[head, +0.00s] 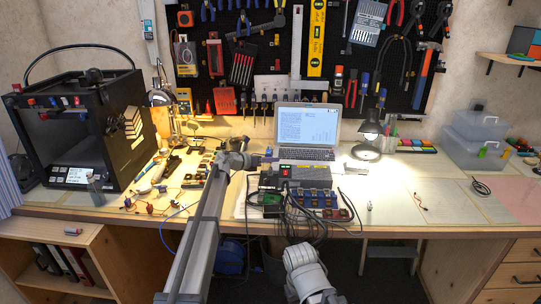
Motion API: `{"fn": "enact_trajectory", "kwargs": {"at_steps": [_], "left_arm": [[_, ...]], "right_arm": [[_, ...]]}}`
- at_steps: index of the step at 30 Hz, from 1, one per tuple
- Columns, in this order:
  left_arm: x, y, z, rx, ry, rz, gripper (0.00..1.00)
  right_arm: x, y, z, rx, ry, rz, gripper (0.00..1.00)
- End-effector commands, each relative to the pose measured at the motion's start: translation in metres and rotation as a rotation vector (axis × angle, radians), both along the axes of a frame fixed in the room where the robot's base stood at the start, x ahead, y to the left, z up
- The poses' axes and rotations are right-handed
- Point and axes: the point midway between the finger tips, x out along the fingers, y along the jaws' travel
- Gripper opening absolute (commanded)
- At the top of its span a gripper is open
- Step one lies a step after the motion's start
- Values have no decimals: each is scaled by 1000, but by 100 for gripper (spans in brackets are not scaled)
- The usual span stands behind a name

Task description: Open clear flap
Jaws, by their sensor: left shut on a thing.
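My left arm reaches up from the bottom, and its gripper (266,160) is at the upper left edge of a dark grey box (300,174) on the workbench. The gripper is shut at this edge, where the clear flap is. The flap is too small and see-through for me to make out its outline or how far it is raised. The box has a small red part and a green part on its front left. A link of my right arm shows at the bottom centre, but its gripper is not in view.
A laptop (306,133) stands behind the box, and a lit desk lamp (368,134) is to its right. Blue connector blocks (316,199) and black cables (296,222) lie in front. A black 3D printer (77,127) stands at left. The bench right of centre is mostly clear.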

Motion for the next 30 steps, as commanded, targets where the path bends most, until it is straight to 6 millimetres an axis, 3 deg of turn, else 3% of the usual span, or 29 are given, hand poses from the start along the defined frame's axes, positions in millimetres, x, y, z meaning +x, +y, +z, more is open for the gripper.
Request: {"fn": "enact_trajectory", "kwargs": {"at_steps": [1,9,26,27,30], "left_arm": [[3,0,6,0,27,0,0],[6,0,6,-1,129,0,0],[6,0,5,-1,158,2,0],[6,0,5,-1,158,2,30],[6,0,5,-1,158,1,41]], "right_arm": [[0,0,10,0,0,0,50],[0,0,23,0,0,0,50],[0,0,26,0,0,0,50],[0,0,26,0,0,0,50],[0,0,26,0,0,0,50]]}}
